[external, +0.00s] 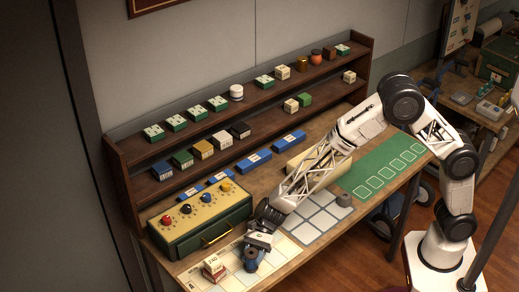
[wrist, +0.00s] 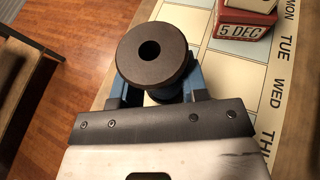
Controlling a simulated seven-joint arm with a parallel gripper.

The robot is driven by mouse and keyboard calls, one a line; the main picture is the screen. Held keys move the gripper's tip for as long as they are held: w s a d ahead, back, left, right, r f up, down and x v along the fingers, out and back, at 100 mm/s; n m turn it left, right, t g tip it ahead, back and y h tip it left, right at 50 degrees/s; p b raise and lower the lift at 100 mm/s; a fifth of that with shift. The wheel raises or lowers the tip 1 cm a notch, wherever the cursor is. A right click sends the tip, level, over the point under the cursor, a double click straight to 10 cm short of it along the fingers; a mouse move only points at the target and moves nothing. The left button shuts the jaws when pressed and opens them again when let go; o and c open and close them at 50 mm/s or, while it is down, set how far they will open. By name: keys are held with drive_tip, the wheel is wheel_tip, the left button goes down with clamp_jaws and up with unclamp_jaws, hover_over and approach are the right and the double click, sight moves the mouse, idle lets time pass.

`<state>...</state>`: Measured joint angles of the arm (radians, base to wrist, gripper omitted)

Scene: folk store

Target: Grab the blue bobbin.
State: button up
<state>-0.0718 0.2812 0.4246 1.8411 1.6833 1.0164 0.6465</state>
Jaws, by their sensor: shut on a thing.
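The bobbin (wrist: 152,50) shows in the wrist view as a dark round flange with a centre hole. It stands between the two blue-grey fingers of my gripper (wrist: 162,88), which are shut on its middle. The fingers hide much of the bobbin's body. In the external view the bobbin (external: 250,261) is a small dark blue shape at the front edge of the calendar mat, just below my gripper (external: 257,246). I cannot tell whether it still touches the mat.
A red and white date block stack (external: 214,268) stands close by on the calendar mat (external: 195,279). A green and cream box with coloured knobs (external: 200,217) is behind. Another grey bobbin (external: 345,199) sits by the pale grid. The table's front edge is near.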

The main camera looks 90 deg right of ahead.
wheel_tip(320, 180, up, 17)
drive_tip(key=shift+r, duration=0.15)
idle(0.5)
